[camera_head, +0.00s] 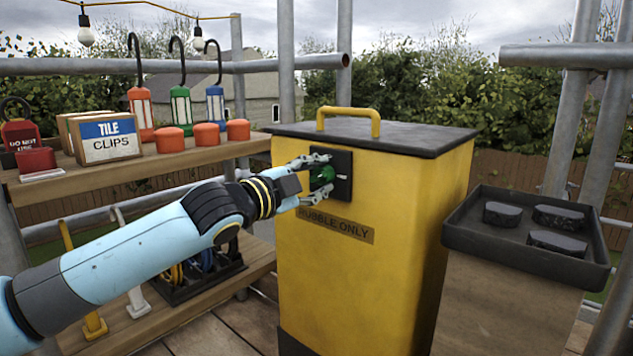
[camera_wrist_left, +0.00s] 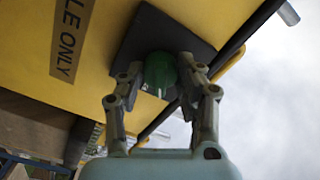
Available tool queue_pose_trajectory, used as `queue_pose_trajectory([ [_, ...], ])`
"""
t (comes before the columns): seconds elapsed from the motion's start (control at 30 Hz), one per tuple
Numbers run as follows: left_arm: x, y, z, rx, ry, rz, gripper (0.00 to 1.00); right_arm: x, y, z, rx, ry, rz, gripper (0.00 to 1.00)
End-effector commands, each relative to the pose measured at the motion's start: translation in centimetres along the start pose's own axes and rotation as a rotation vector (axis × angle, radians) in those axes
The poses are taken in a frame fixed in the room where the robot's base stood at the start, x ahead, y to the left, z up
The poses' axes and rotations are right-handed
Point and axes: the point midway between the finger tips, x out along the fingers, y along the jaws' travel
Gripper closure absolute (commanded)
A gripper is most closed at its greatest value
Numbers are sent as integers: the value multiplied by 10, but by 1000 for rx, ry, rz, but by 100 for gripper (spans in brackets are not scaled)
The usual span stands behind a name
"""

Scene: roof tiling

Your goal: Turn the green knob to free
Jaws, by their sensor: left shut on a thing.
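The green knob (camera_head: 322,175) sits on a dark square plate (camera_head: 343,186) on the front of the yellow rubble bin (camera_head: 400,230). My left gripper (camera_head: 318,178) is at the plate with its fingers around the knob, shut on it. In the left wrist view the knob (camera_wrist_left: 160,70) sits between the two fingers, against the dark plate (camera_wrist_left: 142,30). A small pale mark shows on the plate to the right of the knob in the head view. The fingers partly hide the knob, and its exact setting is hard to read. My right gripper is not in view.
A black tray (camera_head: 480,238) with several dark pieces stands at the right. A wooden shelf (camera_head: 190,158) at the left holds a tile clips box (camera_head: 108,138), orange tubs (camera_head: 206,136) and lanterns (camera_head: 180,105). Scaffold poles (camera_head: 575,130) stand behind.

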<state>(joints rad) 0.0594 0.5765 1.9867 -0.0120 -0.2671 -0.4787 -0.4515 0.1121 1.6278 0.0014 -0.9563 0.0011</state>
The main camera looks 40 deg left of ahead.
Motion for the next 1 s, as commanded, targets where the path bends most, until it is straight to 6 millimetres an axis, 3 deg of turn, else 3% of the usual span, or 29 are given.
queue_pose_trajectory([
  [0.5,0,2,1,404,0,1,97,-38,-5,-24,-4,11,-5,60],
  [1.0,0,0,0,526,-1,1,97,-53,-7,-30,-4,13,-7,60],
])
